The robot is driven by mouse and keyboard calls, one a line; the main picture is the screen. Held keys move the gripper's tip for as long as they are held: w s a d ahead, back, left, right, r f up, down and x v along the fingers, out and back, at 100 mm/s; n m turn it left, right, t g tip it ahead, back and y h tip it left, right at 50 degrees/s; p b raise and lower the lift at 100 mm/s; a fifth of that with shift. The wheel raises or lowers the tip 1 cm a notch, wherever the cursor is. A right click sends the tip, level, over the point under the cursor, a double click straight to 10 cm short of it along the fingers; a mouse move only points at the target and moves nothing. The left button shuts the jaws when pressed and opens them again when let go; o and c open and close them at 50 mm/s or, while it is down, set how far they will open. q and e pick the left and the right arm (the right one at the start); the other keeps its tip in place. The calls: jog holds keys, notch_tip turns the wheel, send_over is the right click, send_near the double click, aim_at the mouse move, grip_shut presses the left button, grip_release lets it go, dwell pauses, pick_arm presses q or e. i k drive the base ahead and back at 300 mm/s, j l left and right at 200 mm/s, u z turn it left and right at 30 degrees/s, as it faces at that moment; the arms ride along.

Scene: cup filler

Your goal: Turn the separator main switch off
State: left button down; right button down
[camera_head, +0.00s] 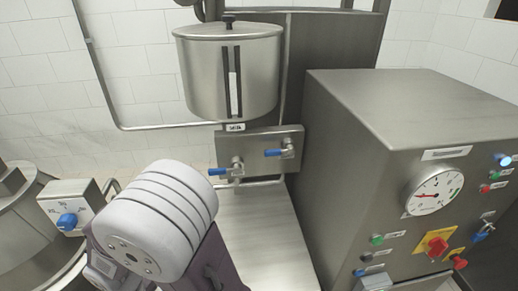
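A red rotary switch on a yellow plate (437,243) sits on the front of the steel cabinet (350,170) at the right. A blue rotary knob (67,220) sits on a small steel box (70,200) at the left. The labels are too small to read, so I cannot tell which one is the separator main switch, or either one's setting. A large pale rounded link of my arm fills the lower left middle and hides what is behind it. Neither of my grippers shows.
The cabinet also has a round gauge (434,194), small coloured buttons and lamps. A lidded steel tank (229,75) hangs at the back above two blue-handled valves. A steel surface (268,240) below them is clear. A round steel vessel (25,235) stands at the far left.

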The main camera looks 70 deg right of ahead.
aim_at(438, 245)
jog(key=z, duration=4)
